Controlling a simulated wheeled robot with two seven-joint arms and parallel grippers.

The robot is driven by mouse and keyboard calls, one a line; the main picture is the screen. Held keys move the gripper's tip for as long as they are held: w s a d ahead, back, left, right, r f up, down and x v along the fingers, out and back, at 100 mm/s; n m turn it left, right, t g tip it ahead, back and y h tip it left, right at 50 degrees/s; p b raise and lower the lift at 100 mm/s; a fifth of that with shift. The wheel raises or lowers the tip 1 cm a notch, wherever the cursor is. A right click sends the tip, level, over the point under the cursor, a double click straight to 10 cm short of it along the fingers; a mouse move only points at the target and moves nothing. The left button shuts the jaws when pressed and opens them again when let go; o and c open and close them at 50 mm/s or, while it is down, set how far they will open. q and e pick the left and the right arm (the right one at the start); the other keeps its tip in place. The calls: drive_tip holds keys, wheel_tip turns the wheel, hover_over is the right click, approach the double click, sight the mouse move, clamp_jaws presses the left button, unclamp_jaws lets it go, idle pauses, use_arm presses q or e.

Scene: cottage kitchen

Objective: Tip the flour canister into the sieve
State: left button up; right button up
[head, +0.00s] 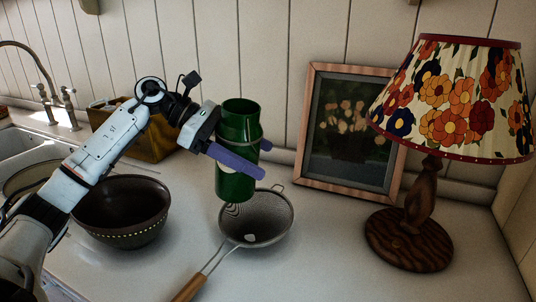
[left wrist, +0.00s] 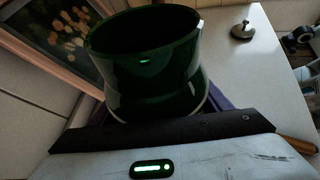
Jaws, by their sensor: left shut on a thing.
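The dark green flour canister (head: 236,180) is held in my left gripper (head: 262,159), whose purple fingers are shut around its middle. The canister is nearly upright, above the back rim of the sieve. In the left wrist view the canister (left wrist: 150,75) shows its open top; its inside is dark and I cannot make out the contents. The mesh sieve (head: 265,222) rests on the counter, its wooden handle (head: 188,289) pointing to the front left. A small pale spot shows in the sieve.
A dark bowl (head: 122,212) stands left of the sieve, with a wooden box (head: 150,142) behind. A framed picture (head: 350,135) leans on the wall. A flowered lamp (head: 428,215) stands at right. A round knobbed metal object (left wrist: 243,31) lies on the counter.

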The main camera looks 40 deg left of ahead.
use_arm(q)
drive_tip(key=shift+w+a+r+y+p, duration=0.1)
drive_tip(key=shift+a+r+y+p, duration=0.1)
drive_tip(key=shift+a+y+p, duration=0.35)
drive_tip(key=a+y+p, duration=0.1)
drive_tip(key=a+f+m+y+p, duration=0.1)
drive_tip(key=shift+a+m+y, duration=0.2)
drive_tip(key=shift+m+y, duration=0.1)
drive_tip(key=shift+y, duration=0.05)
drive_tip(key=a+f+y, duration=0.1)
drive_tip(key=a+f+m+y, duration=0.1)
drive_tip(key=y, duration=0.1)
drive_tip(key=a+f+y, duration=0.1)
drive_tip(key=shift+w+f+m+y+b, duration=0.15)
drive_tip(key=shift+f+m+y+b, duration=0.15)
drive_tip(key=shift+m+y, duration=0.1)
drive_tip(key=shift+a+r, duration=0.1)
drive_tip(key=shift+r, duration=0.05)
drive_tip(key=shift+b, duration=1.25)
drive_tip(key=shift+y, duration=0.3)
drive_tip(key=shift+a+f+m+y+b, duration=0.2)
drive_tip(key=shift+a+f+m+y, duration=0.05)
drive_tip(key=shift+f+y, duration=0.5)
drive_tip(key=shift+a+f+m+y+b, duration=0.15)
drive_tip(key=shift+a+f+m+y, duration=0.1)
drive_tip(key=shift+f+y, duration=0.45)
drive_tip(key=shift+f+m+y+b, duration=0.3)
drive_tip(key=shift+f+y, duration=0.35)
drive_tip(key=shift+f, duration=0.2)
drive_tip(key=shift+f, duration=0.25)
